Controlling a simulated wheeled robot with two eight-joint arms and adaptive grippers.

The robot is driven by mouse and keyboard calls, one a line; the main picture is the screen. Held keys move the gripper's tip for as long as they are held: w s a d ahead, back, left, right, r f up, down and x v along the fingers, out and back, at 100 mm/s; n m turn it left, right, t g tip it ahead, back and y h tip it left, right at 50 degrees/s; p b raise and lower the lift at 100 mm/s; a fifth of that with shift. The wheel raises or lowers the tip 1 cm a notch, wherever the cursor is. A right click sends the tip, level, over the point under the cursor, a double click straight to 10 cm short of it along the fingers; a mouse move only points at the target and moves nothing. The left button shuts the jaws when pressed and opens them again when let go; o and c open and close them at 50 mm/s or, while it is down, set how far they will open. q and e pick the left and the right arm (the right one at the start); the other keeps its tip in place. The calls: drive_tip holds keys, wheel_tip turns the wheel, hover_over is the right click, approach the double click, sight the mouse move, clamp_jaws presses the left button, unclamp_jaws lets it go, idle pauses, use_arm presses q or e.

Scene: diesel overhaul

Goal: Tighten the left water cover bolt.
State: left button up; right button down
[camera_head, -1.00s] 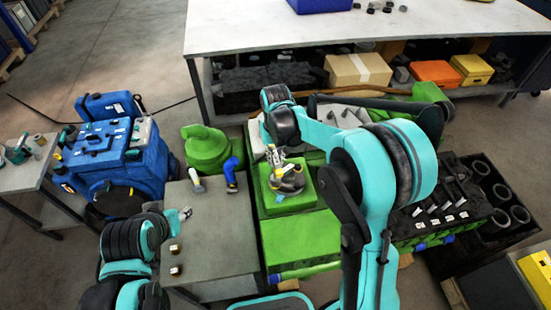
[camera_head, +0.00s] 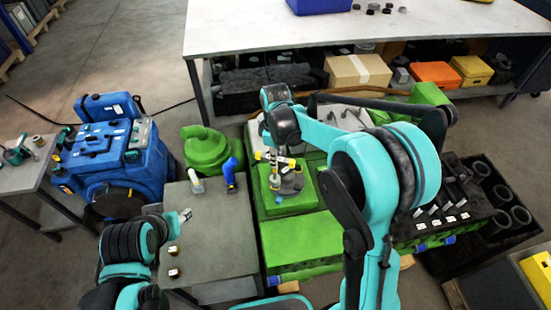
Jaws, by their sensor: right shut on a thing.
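A grey round water cover (camera_head: 292,186) sits on the green engine block (camera_head: 312,203) in the middle of the head view. My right gripper (camera_head: 273,158) is just above the left part of the cover, pointing down. It is shut on a slim tool (camera_head: 273,178) that reaches down to the cover's left side. The left bolt is too small and covered to make out, so I cannot tell whether the tool is seated on it. My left gripper (camera_head: 184,216) is over the grey table, away from the cover, and its jaws are too small to read.
The grey table (camera_head: 215,235) holds a blue-handled tool (camera_head: 230,173), a white-handled tool (camera_head: 196,182) and small brass pieces (camera_head: 174,272). A green rounded housing (camera_head: 205,150) stands behind it. A blue engine (camera_head: 112,160) is at the left, a white workbench (camera_head: 400,30) at the back.

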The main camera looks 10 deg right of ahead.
drive_tip(key=n, duration=1.1)
drive_tip(key=shift+n+b, duration=0.3)
drive_tip(key=shift+f, duration=0.1)
